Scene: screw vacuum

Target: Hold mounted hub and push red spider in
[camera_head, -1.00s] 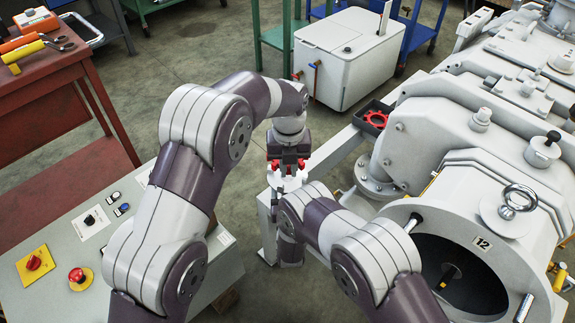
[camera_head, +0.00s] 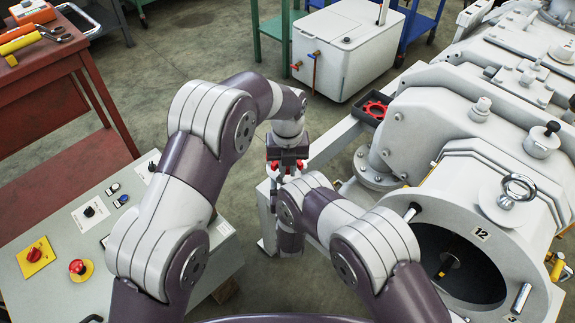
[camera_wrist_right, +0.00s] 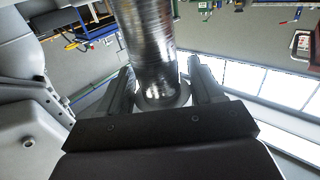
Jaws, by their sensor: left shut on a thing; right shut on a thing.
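My left gripper (camera_head: 288,166) points down at the centre of the head view, with red parts at its fingers. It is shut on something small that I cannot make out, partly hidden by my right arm. My right gripper (camera_wrist_right: 165,85) is shut on a shiny metal cylinder (camera_wrist_right: 148,40), with a grey ring at its base. I cannot tell whether this is the mounted hub. In the head view my right forearm hides the right gripper's grip. A red toothed ring, like a spider (camera_head: 374,109), lies in a black tray (camera_head: 362,118), apart from both grippers.
A large pale machine (camera_head: 440,125) with a round opening fills the right side. A control panel (camera_head: 130,235) with a red button is at left. A red workbench (camera_head: 60,90) with tools and a white box (camera_head: 345,45) stand behind. Open floor lies between.

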